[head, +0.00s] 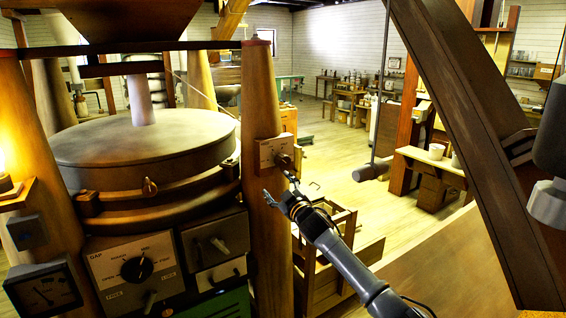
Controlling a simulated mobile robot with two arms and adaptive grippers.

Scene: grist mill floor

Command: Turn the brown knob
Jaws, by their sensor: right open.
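The brown knob (283,161) sits on a small pale plate (268,151) fixed to the wooden post in the middle of the head view. My right gripper (277,184) is just below the knob and plate, with its arm coming in from the lower right. Its fingers are spread, with nothing between them. The gap to the knob looks small, but I cannot tell whether a fingertip touches it. My left gripper is not in view.
A round millstone casing (140,152) stands left of the post. Below it are a dial panel (132,272) and a gauge (43,288). A wooden frame (325,262) stands behind my right arm. A thick slanted beam (465,130) crosses the right side. Open floor lies behind.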

